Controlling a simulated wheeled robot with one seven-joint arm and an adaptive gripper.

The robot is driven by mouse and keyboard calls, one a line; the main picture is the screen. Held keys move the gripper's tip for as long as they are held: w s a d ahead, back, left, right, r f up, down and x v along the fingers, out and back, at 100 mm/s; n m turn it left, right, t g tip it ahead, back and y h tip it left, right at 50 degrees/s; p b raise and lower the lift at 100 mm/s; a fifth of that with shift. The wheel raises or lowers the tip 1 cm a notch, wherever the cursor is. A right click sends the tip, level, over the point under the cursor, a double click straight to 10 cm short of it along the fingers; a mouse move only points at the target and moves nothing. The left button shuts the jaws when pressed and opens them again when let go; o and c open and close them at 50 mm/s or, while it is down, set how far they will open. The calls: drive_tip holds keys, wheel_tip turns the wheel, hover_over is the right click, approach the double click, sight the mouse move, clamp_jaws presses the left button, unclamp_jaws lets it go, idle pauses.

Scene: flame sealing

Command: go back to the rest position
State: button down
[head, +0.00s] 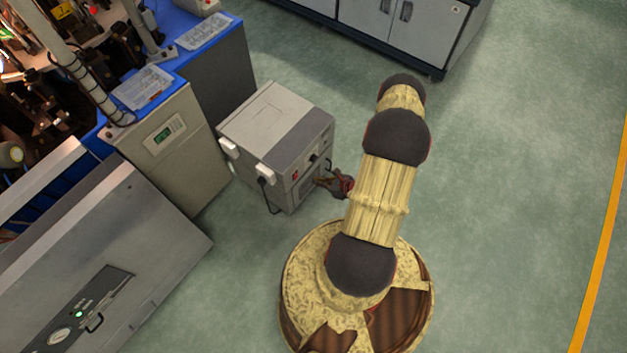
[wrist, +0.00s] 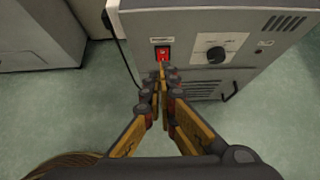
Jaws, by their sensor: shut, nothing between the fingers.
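My gripper (wrist: 161,72) is shut and empty in the wrist view, its fingertips together just below the red switch (wrist: 162,53) on the front panel of a grey box-shaped machine (wrist: 260,75). I cannot tell whether the tips touch the panel. In the head view my gripper (head: 322,181) is small and partly hidden by my arm, close to the front of the same machine (head: 290,125). A black knob (wrist: 216,54) sits right of the switch.
A beige cabinet with a small display (head: 165,135) stands left of the machine. A sloped grey console (head: 130,255) is at lower left. Grey cabinets (head: 420,35) line the back. The green floor (head: 510,200) at right is open, with a yellow line (head: 600,255).

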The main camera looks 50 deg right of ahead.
drive_tip(key=shift+s+r, duration=0.2)
drive_tip(key=shift+r, duration=0.05)
idle(0.5)
drive_tip(key=s+a+r+n+y, duration=0.2)
drive_tip(key=a+y, duration=0.2)
drive_tip(key=a, duration=0.5)
drive_tip(key=s+a+r+n+g+h, duration=0.1)
drive_tip(key=s+a+r+n+g, duration=0.2)
drive_tip(key=r+n, duration=0.9)
drive_tip(key=a+r+n+g+h, duration=0.1)
drive_tip(key=a+r+n+g, duration=0.3)
drive_tip(key=r, duration=1.3)
drive_tip(key=s+a+r+n+g+h, duration=0.15)
drive_tip(key=r+n+g, duration=0.25)
drive_tip(key=r+n, duration=0.85)
drive_tip(key=a+r+n+t, duration=0.1)
drive_tip(key=a+r+t, duration=0.1)
drive_tip(key=r, duration=0.4)
drive_tip(key=s+a+r+n+t+h, duration=0.1)
drive_tip(key=a+r+n+t, duration=0.1)
drive_tip(key=a+r, duration=0.3)
drive_tip(key=a+r+n+t, duration=0.1)
drive_tip(key=a+r, duration=0.3)
drive_tip(key=r, duration=0.5)
drive_tip(key=shift+s+t, duration=0.15)
drive_tip(key=shift+t, duration=0.45)
